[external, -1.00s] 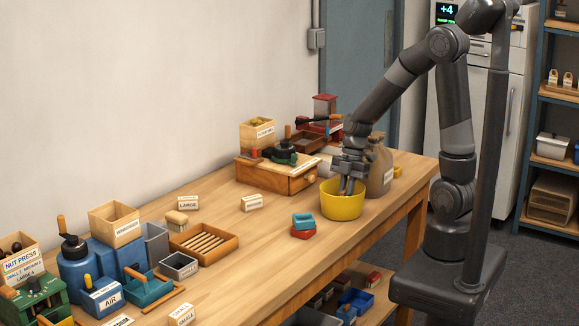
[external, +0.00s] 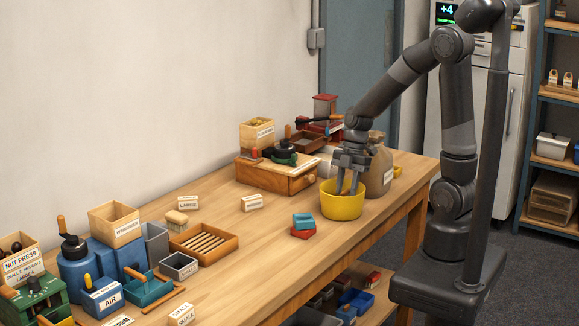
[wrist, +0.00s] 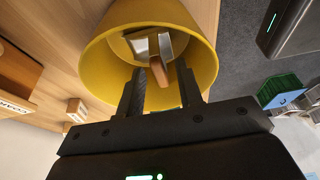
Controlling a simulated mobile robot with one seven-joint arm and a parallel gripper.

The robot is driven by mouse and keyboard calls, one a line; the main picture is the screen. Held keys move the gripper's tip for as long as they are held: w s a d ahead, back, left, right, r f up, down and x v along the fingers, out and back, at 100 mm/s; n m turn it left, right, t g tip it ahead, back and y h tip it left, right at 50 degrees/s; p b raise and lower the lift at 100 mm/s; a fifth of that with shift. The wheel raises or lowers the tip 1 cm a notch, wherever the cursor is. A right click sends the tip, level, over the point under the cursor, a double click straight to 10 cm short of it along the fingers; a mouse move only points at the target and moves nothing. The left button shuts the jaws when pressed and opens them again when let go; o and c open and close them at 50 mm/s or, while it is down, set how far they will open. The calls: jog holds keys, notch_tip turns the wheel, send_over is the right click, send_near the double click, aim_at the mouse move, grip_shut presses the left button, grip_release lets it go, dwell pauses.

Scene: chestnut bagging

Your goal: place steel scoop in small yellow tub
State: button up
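The yellow tub (external: 342,207) stands on the workbench near its right front edge; it also shows in the wrist view (wrist: 97,65). The steel scoop (wrist: 146,46) is inside the tub, with its metal part toward the far wall in the wrist view. Its brown handle (wrist: 185,78) points back toward my gripper, close to the right finger. My gripper (external: 349,190) points down into the tub's mouth. In the wrist view its two fingers (wrist: 163,90) stand apart, with a clear gap between them. The lower part of the scoop is partly hidden in the external view.
A brown sack (external: 379,172) stands right behind the tub. A wooden drawer box (external: 276,178) is to the left. Blue and red small trays (external: 303,231) are stacked in front left. Bench space between them and the slatted tray (external: 204,241) is clear.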

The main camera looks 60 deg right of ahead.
jog(key=v, duration=1)
jog(key=s+r+m+t+h, duration=0.3)
jog(key=s+m, duration=0.7)
jog(key=m, duration=0.8)
notch_tip(320, 180, up, 5)
jog(key=t, duration=0.2)
jog(key=shift+a+f+t, duration=0.2)
jog(key=shift+t, duration=0.1)
